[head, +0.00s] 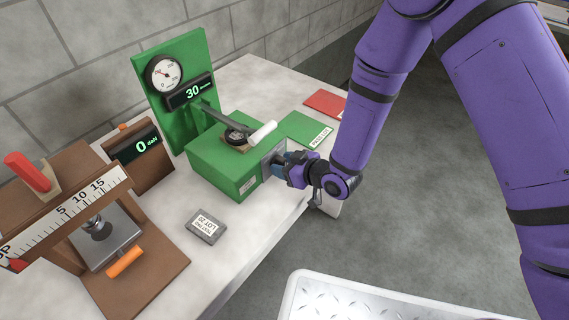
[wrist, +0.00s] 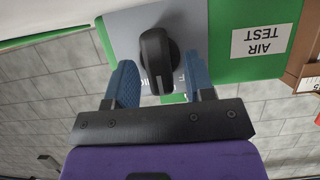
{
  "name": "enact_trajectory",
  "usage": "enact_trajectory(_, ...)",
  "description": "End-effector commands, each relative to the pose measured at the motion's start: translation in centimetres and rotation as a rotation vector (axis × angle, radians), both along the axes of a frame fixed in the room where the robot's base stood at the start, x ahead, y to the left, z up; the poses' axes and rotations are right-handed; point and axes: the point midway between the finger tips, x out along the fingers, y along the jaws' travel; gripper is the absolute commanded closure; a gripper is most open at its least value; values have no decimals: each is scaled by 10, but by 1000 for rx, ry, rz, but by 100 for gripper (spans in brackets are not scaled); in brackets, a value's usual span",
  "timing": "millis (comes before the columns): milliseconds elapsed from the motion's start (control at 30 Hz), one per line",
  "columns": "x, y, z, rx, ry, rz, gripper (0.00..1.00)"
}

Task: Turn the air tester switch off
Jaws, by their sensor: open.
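The air tester is a green box (head: 221,165) with a green back panel (head: 165,72), a dial gauge (head: 164,74) and a display (head: 190,92) reading 30. In the wrist view its face bears an "AIR TEST" label (wrist: 261,42) and a grey plate (wrist: 125,25) with a black rotary switch knob (wrist: 157,55). My gripper (wrist: 160,82) is open, with one blue finger on each side of the knob. I cannot tell whether the fingers touch it. In the head view my gripper (head: 281,167) is at the box's right face and hides the knob.
A grey test pad (head: 205,226) lies on the pale bench (head: 240,243). A green "PASSED" card (head: 307,130) and a red card (head: 325,103) lie behind my gripper.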

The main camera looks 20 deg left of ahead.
Motion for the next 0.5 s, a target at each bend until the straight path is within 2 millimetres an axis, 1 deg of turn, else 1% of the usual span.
enact_trajectory(200,0,0,0,0,0,0,51)
enact_trajectory(267,0,0,0,0,0,0,65)
enact_trajectory(300,0,0,0,0,0,0,74)
enact_trajectory(367,0,0,0,0,0,0,88)
enact_trajectory(400,0,0,0,0,0,0,97)
enact_trajectory(433,0,0,0,1,0,0,100)
enact_trajectory(500,0,1,0,1,-1,0,100)
